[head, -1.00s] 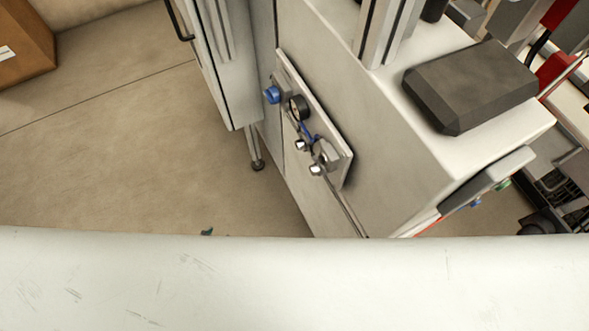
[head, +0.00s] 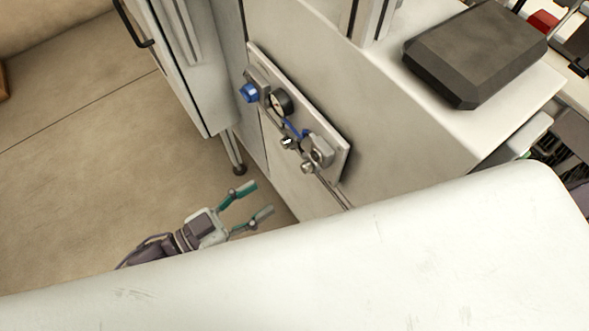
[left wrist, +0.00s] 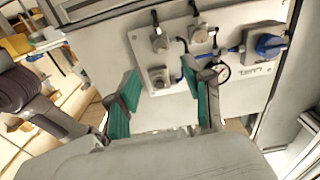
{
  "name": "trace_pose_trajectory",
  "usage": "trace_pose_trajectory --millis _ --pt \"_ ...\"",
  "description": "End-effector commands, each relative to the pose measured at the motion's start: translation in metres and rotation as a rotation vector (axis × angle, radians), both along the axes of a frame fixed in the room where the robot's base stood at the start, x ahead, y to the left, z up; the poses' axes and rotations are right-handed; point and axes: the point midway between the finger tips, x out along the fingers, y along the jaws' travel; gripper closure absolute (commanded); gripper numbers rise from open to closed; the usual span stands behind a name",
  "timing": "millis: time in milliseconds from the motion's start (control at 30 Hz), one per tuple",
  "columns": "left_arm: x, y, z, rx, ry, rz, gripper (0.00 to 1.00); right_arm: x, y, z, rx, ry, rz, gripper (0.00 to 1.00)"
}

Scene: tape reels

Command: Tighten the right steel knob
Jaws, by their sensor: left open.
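The right steel knob (head: 307,167) sticks out at the lower right of a pale panel (head: 336,172) on the cabinet's side. Another steel knob (head: 287,143) is just left of it. In the left wrist view the panel is turned over, and the right steel knob (left wrist: 160,42) is on the left, the other steel knob (left wrist: 199,33) beside it. My left gripper (head: 260,198) is open and empty, below and left of the knobs and apart from them. Its green-padded fingers (left wrist: 158,70) point at the panel. My right gripper is not in view.
A blue knob (head: 249,92) and a round gauge (head: 280,103) sit on the panel's left part, with blue tubing beside them. A thin rod or cable (head: 335,193) runs down from the panel. A dark block (head: 475,55) lies on the cabinet top. Floor left of the cabinet is clear.

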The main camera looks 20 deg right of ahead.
Motion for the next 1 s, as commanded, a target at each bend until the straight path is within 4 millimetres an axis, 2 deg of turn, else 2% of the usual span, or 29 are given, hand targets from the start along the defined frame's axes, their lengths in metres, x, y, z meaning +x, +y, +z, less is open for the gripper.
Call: trace_pose_trajectory --millis 33,200,433,600,900,1000 --pt "0.005 -0.012 0.003 -0.004 -0.003 -0.001 0.49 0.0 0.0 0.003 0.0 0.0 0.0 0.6" --pt "0.017 -0.047 0.003 -0.003 -0.003 -0.001 0.49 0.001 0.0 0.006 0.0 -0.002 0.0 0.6" --pt "0.03 -0.08 0.001 0.0 -0.001 0.001 0.49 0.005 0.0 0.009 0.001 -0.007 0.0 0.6" --pt "0.034 -0.091 0.0 0.002 -0.002 0.002 0.49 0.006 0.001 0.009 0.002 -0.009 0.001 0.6" --pt "0.034 -0.092 -0.001 0.003 -0.001 0.002 0.49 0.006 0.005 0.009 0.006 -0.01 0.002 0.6" --pt "0.034 -0.092 -0.001 0.003 -0.001 0.002 0.66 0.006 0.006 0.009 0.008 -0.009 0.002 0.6"
